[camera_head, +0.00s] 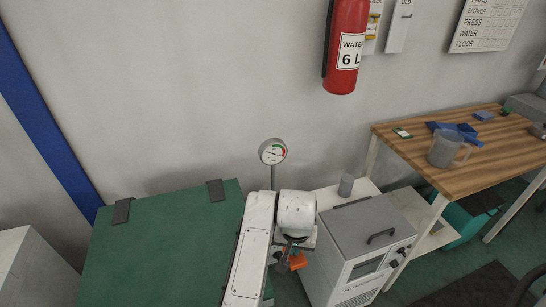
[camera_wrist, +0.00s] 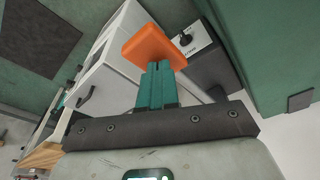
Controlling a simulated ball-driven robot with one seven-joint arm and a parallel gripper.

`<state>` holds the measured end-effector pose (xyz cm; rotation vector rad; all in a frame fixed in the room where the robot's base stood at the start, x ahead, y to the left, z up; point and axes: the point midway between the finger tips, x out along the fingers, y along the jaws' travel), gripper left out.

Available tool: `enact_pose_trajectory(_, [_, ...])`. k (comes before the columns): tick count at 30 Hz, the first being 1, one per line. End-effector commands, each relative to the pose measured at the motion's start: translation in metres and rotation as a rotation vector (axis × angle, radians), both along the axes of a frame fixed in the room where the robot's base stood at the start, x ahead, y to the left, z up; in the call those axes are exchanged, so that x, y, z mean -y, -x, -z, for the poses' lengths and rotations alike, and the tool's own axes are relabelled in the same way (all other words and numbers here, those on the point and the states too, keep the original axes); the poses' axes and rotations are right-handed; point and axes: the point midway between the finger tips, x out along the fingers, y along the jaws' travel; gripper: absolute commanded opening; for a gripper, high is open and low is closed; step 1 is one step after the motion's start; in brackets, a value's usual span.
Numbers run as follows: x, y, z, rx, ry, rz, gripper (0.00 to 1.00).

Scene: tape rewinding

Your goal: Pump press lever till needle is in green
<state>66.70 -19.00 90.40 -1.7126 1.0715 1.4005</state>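The round pressure gauge (camera_head: 272,152) stands on a thin post behind my arm. Its dial is white with a green and a red stretch at the upper right. The dark needle seems to point left, outside the green, but it is small. An orange block-like handle (camera_head: 298,261), which looks like the lever's grip, is just below my wrist. It also shows in the wrist view (camera_wrist: 155,46), right at the tips of my gripper (camera_wrist: 157,68). The teal fingers are close together, overlapping its near edge; I cannot tell if they touch it. The lever's shaft is hidden.
A green panel-topped press or bench (camera_head: 150,245) is at left. A grey-white cabinet (camera_head: 365,240) with a top handle is right of my arm. A wooden table (camera_head: 480,165) with a jug (camera_head: 445,151) is farther right.

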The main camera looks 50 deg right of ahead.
Motion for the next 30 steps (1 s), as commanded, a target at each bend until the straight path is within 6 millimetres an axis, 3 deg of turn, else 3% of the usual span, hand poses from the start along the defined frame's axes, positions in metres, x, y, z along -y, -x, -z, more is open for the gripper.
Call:
enact_pose_trajectory(19, [0.0,0.0,0.057,0.0,-0.001,0.0,0.0])
enact_pose_trajectory(30, [0.0,0.001,0.061,-0.002,-0.001,0.001,0.0])
